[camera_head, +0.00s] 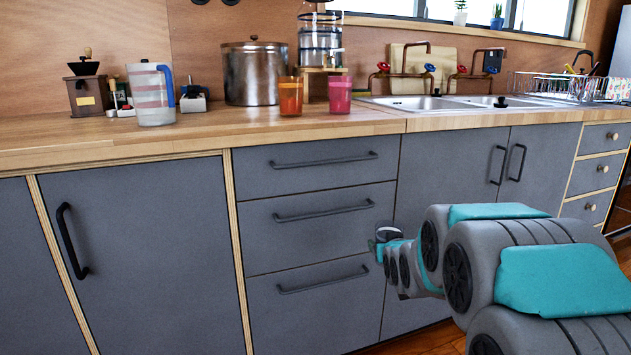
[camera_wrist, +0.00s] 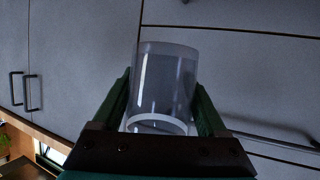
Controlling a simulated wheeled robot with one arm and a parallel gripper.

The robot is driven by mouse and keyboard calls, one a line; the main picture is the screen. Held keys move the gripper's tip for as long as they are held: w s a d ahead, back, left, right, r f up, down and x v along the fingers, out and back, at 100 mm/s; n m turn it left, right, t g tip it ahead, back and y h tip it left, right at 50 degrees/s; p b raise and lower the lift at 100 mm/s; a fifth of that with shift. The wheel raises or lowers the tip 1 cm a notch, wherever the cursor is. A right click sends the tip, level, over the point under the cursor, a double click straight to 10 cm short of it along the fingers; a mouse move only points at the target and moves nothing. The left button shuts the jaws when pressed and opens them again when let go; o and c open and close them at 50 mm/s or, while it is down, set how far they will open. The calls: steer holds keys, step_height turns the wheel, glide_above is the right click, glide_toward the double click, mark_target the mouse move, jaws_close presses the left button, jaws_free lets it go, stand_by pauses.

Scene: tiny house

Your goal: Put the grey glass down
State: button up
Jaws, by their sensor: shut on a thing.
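The grey glass (camera_wrist: 165,85) is see-through and sits between the two dark green fingers of my gripper (camera_wrist: 163,98) in the wrist view. My gripper is shut on it, with one finger on each side. In the head view my gripper (camera_head: 382,243) is in front of the grey drawers, below the level of the worktop. Only a small part of the glass (camera_head: 389,232) shows there. The wooden worktop (camera_head: 365,122) runs along the wall above and behind my gripper.
An orange cup (camera_head: 291,97) and a pink cup (camera_head: 340,95) stand near the worktop's front edge. A pitcher (camera_head: 150,96), a large pot (camera_head: 254,74) and a sink (camera_head: 425,103) are also on the worktop. Drawer handles (camera_head: 325,208) stick out.

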step_height(320, 180, down, 16)
steer(key=s+a, duration=0.1)
steer(key=a, duration=0.1)
steer(key=shift+a+r, duration=0.25)
steer(key=shift+s, duration=0.1)
step_height(320, 180, up, 6)
steer(key=p, duration=0.6)
steer(key=shift+a, duration=0.1)
